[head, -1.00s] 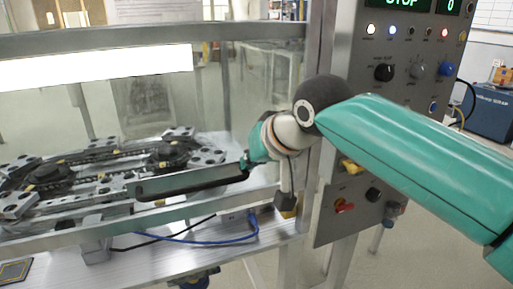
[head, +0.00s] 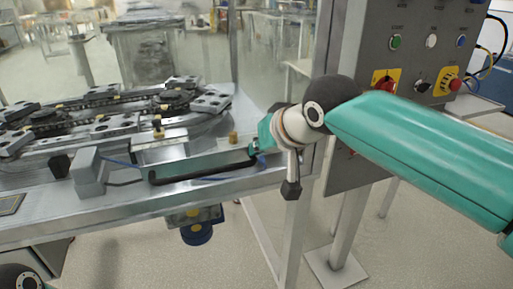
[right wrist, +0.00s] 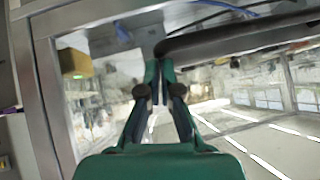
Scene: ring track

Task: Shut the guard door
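The guard door is a clear panel in a grey metal frame, with its bottom rail (head: 130,203) along the front edge of the machine table. A long black handle (head: 200,172) runs across its lower part and also shows in the right wrist view (right wrist: 235,37). My right gripper (head: 256,150) is at the handle's right end. In the right wrist view its green fingers (right wrist: 159,68) are drawn close together at the bent end of the handle. The exact contact is partly hidden. My left gripper is out of view.
A ring track (head: 110,108) with dark carriages lies behind the panel. A grey control panel (head: 400,75) with buttons and red knobs stands to the right, behind my right arm. Open floor (head: 140,260) shows below the table.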

